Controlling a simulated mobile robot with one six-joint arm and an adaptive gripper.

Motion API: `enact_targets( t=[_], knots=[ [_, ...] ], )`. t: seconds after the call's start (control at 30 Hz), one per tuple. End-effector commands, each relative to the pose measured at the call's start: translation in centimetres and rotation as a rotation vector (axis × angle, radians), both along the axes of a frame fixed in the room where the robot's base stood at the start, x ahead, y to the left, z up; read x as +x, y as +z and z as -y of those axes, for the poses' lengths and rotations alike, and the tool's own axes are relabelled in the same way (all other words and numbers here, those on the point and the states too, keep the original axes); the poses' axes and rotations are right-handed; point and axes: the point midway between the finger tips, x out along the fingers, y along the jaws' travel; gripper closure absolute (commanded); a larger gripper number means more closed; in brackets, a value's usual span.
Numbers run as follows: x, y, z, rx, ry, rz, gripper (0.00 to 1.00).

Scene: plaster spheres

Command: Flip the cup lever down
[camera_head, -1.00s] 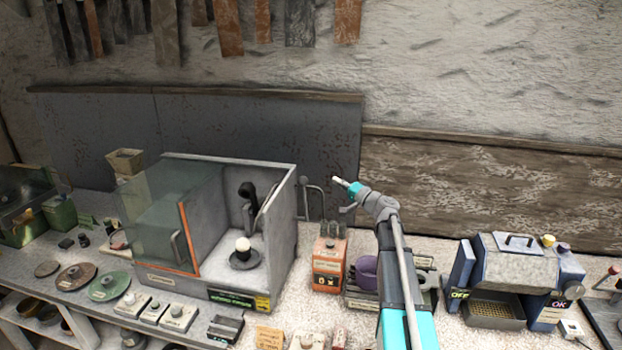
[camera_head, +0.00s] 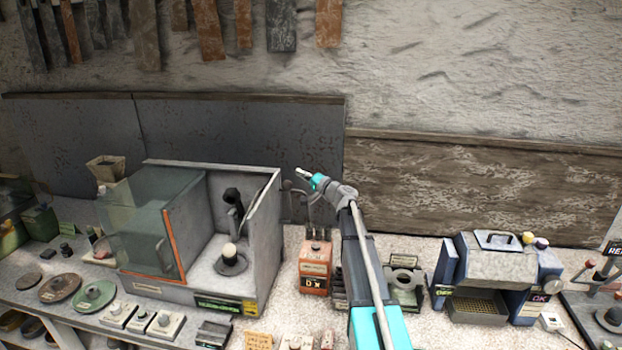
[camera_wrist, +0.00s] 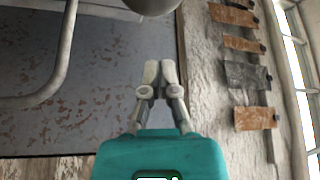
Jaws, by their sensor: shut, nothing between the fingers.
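My gripper (camera_head: 303,173) is shut and empty, raised beside the right wall of the grey open-fronted cabinet. In the wrist view its fingertips (camera_wrist: 160,70) meet with nothing between them. A thin grey bent rod (camera_head: 310,197) stands just right of the cabinet, below and close to my gripper. In the wrist view a bent grey tube (camera_wrist: 62,60) is left of the fingers and a rounded grey thing (camera_wrist: 152,4) is at the top edge. I cannot tell for sure which of these is the cup lever. Contact with my gripper is not visible.
The cabinet (camera_head: 270,225) has a glass door and holds a pale ball on a dark stand (camera_head: 231,264). An orange box (camera_head: 315,265) stands right of it. A grey holder (camera_head: 405,285) and a blue-grey machine (camera_head: 495,270) are further right. My arm hides part of the bench.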

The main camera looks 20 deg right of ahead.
Motion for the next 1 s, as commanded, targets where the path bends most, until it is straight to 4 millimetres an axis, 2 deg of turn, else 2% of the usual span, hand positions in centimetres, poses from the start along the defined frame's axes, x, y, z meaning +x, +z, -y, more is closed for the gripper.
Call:
enact_targets(
  t=[0.03,0.07,0.1,0.2,0.4,1.0],
  knots=[
    [0.9,0.3,-0.4,0.001,0.001,0.000,1.00],
    [1.0,0.2,-0.7,0.001,0.001,-0.001,1.00],
    [-0.1,-0.4,-1.1,0.000,0.000,0.000,1.00],
    [-1.1,-0.8,-1.9,0.001,-0.001,0.000,1.00],
    [-2.0,-1.2,-2.8,0.001,0.000,-0.001,1.00],
    [-2.2,-1.3,-2.9,-0.002,-0.001,0.003,1.00]
  ],
)
